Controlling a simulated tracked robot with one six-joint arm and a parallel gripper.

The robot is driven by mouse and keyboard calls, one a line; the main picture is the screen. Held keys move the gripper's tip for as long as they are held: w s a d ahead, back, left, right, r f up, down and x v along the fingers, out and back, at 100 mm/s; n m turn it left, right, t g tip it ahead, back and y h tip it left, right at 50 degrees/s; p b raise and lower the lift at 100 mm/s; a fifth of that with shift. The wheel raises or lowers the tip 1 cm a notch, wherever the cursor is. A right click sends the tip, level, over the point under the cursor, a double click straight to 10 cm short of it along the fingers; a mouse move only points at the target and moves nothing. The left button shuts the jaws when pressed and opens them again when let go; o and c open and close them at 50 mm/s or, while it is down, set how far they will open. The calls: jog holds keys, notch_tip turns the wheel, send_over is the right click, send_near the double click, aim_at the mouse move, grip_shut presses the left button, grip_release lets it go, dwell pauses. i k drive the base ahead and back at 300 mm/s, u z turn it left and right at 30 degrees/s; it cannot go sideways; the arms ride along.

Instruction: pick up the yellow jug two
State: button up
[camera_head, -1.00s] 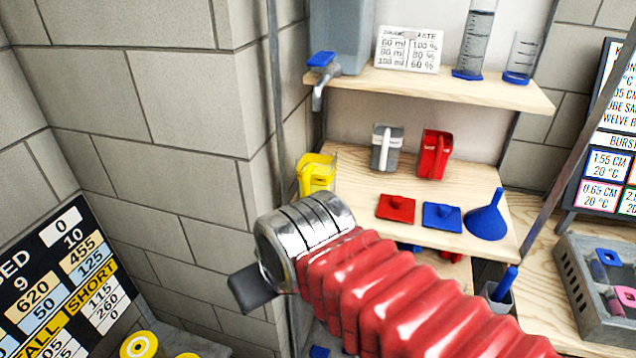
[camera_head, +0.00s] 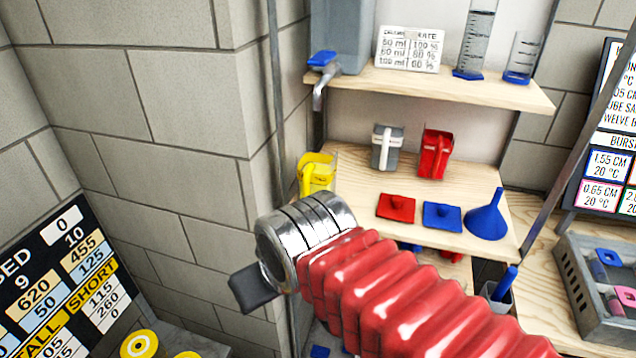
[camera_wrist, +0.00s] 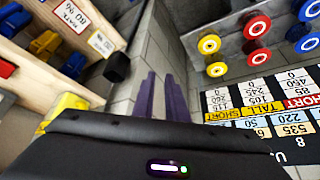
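The yellow jug (camera_head: 316,173) stands at the left end of the middle wooden shelf, with its handle facing out. Its lower part is partly hidden behind my arm's silver wrist. A yellow part, likely this jug, shows at the left in the wrist view (camera_wrist: 66,103), cut off by my gripper's dark body. My gripper's two purple fingers (camera_wrist: 162,97) are apart with nothing between them. They point at the grey block wall, away from the jug. In the head view, only a dark part of my gripper shows, below and left of the jug.
A grey jug (camera_head: 386,148) and a red jug (camera_head: 435,153) stand farther right on the shelf. Red (camera_head: 396,208) and blue (camera_head: 442,216) lids and a blue funnel (camera_head: 486,216) lie in front. A thin upright post (camera_head: 276,100) stands left of the yellow jug.

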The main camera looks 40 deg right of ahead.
aim_at(315, 183)
jog(key=k, duration=1)
jog(key=u, duration=1.15)
jog(key=i, duration=0.95)
jog(key=u, duration=0.3)
